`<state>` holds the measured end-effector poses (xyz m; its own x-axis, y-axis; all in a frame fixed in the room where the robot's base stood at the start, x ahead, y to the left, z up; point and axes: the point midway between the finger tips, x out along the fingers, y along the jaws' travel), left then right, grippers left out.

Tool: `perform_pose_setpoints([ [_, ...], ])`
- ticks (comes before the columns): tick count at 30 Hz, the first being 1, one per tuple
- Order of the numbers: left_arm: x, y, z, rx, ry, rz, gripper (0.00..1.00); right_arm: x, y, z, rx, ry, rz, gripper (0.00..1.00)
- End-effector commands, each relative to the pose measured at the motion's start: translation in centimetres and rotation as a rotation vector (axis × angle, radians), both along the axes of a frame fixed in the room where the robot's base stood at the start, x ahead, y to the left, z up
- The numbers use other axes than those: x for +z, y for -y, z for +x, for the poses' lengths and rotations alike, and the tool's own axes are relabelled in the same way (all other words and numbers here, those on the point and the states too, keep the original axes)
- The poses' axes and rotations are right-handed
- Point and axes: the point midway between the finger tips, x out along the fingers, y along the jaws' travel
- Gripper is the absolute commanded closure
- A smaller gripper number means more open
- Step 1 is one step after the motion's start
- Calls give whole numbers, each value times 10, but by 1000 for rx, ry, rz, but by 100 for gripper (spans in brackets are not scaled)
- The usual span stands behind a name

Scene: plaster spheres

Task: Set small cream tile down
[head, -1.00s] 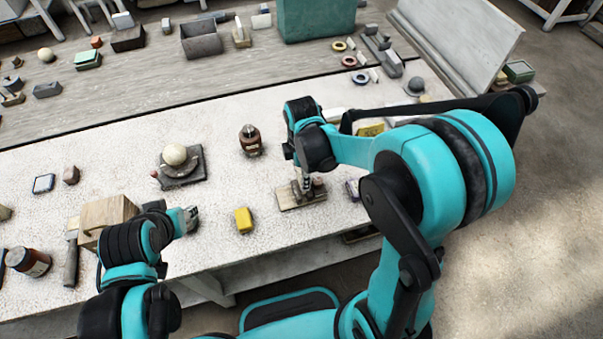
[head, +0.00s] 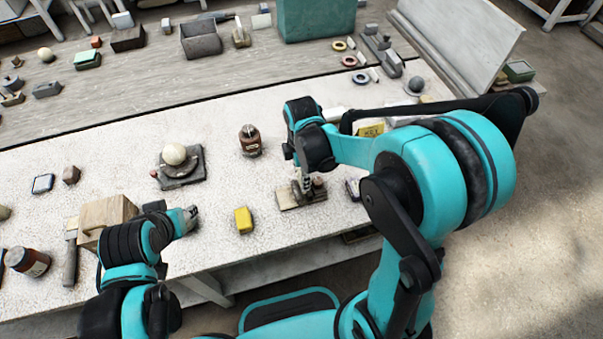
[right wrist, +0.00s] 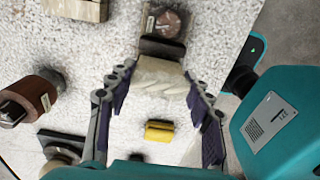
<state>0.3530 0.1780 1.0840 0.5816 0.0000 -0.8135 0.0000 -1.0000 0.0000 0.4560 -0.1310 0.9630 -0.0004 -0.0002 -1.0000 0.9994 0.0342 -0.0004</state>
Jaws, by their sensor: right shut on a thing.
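The small cream tile (right wrist: 162,84) is a pale block with a ridged edge. My right gripper (right wrist: 160,75) is shut on it, one finger along each side. In the head view my right gripper (head: 303,190) points down at a small wooden board (head: 287,201) near the table's front edge, and it hides the tile. The wrist view shows a red-brown round piece (right wrist: 168,23) and a dark block (right wrist: 162,48) just beyond the tile. I cannot tell if the tile touches the board. My left gripper (head: 190,218) hangs beside a wooden box (head: 103,212); its fingers are too small to read.
A yellow block (head: 243,220) lies left of the board. A brown jar (head: 250,141) and a cream ball on a dark stand (head: 181,179) are farther back. A dark piece (head: 353,188) lies close to the board's right. The table between jar and yellow block is clear.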

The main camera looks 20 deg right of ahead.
Motion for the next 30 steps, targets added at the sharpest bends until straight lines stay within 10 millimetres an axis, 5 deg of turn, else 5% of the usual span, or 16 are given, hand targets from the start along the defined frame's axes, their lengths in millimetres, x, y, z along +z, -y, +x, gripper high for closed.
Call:
perform_pose_setpoints([
  [30, -18, 0, 0, 0, 0, 0, 60, -21, 0, 0, 0, 0, 0, 80],
])
